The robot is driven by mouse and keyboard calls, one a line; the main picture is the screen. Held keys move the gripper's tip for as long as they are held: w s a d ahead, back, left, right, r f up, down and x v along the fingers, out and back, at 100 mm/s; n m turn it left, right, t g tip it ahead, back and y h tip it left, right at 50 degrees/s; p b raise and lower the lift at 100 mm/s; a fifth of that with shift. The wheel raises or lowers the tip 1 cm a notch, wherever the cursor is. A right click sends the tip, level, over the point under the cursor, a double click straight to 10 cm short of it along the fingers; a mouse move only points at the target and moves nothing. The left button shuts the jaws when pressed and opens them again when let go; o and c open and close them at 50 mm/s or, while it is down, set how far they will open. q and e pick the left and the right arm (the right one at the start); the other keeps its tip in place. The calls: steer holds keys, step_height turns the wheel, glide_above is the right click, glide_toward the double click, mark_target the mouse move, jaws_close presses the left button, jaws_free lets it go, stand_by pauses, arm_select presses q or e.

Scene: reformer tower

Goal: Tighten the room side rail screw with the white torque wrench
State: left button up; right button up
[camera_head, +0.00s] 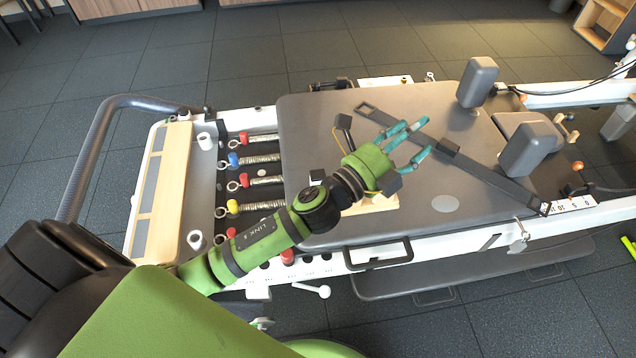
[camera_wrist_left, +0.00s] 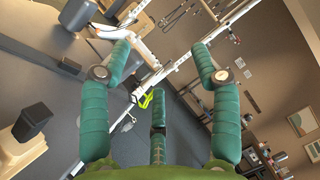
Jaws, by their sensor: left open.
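My left gripper (camera_head: 412,146) has teal fingers and is open above the grey carriage (camera_head: 300,140) of the reformer. In the left wrist view its fingers (camera_wrist_left: 158,90) are spread with nothing between them. A white side rail (camera_head: 465,237) runs along the near edge. A silver-white fitting (camera_head: 519,238) sits on it, and a white lever with a round end (camera_head: 318,290) hangs below. I cannot tell which part is the white torque wrench, or see the rail screw clearly. My right gripper is not in view.
A dark strap (camera_head: 450,148) crosses the carriage. A wooden block (camera_head: 378,204) lies partly under my left forearm. Two grey shoulder pads (camera_head: 478,82) stand at the right. Springs with coloured ends (camera_head: 262,159) lie left. Tiled floor (camera_head: 320,45) is clear beyond the reformer.

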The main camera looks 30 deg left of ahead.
arm_select(q)
steer(key=s+d+r+m+g+h, duration=0.2)
steer(key=d+r+m+g+h, duration=0.35)
steer(key=m, duration=0.85)
steer(key=m+g+y, duration=1.3)
steer(key=m+y, duration=0.1)
steer(key=m, duration=1.1)
glide_above(318, 174)
step_height(318, 174, down, 17)
steer(key=shift+w+a+r, duration=0.15)
steer(key=shift+a+f, duration=0.1)
steer(key=shift+f, duration=0.3)
steer(key=f, duration=0.5)
steer(key=shift+s+d, duration=0.2)
steer(key=shift+w+f, duration=0.1)
steer(key=shift+f, duration=0.3)
jaws_close()
